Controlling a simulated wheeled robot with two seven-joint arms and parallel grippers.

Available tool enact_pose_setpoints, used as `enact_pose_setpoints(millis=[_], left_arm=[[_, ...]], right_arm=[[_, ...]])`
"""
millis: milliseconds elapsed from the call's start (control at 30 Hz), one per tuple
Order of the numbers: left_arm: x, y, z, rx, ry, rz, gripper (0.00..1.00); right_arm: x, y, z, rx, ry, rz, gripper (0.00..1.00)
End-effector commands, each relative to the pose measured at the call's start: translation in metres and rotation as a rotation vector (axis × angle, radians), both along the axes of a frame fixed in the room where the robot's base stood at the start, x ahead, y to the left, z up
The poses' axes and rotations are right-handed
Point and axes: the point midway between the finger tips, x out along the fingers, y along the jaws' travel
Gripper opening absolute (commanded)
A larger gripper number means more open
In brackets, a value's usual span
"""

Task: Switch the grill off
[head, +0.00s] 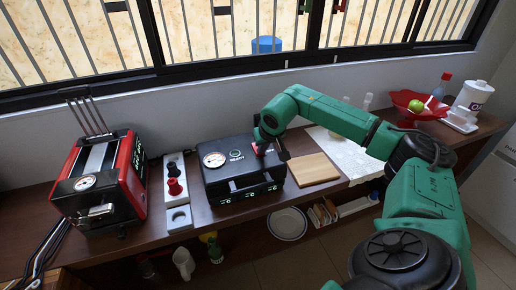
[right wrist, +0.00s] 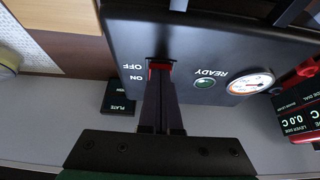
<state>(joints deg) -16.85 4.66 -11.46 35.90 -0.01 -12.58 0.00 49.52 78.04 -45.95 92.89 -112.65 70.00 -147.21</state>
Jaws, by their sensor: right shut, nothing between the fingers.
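The grill (head: 215,182) is a black box on the counter, left of centre in the head view. Its black top (right wrist: 225,30) fills the upper part of the right wrist view. That top carries a round dial (right wrist: 249,82), a green READY light (right wrist: 204,82) and a red switch (right wrist: 160,67) beside OFF and ON labels. My right gripper (head: 264,150) is shut and empty, with its fingertips (right wrist: 160,80) at the red switch. They appear to touch it, and they partly hide it, so I cannot tell its position. My left gripper is not in view.
A red toaster (head: 132,180) stands left of the grill, with a pale holder (head: 179,212) between them. A wooden board (head: 313,168) lies just right of the grill. A red bowl (head: 425,112) stands farther right. The window wall is behind.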

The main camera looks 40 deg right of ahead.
Motion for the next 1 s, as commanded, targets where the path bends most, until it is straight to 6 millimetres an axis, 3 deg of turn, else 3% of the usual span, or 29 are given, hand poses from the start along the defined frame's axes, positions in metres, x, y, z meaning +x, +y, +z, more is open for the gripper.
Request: enact_pose_setpoints(millis=[200,533,733,867,1000], left_arm=[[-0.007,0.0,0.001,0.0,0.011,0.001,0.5],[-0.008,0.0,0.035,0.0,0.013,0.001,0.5],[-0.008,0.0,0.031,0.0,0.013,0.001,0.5],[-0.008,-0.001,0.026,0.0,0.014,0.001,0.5],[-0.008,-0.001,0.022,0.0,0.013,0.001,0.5]], right_arm=[[0.0,0.0,0.001,0.0,-0.001,0.0,0.0],[0.0,0.0,0.04,0.0,0.001,0.0,0.0],[-0.003,0.001,0.046,-0.001,-0.002,0.0,0.0],[-0.016,0.005,0.07,-0.003,-0.005,0.0,0.0],[-0.036,0.012,0.108,-0.003,-0.006,0.0,0.0]])
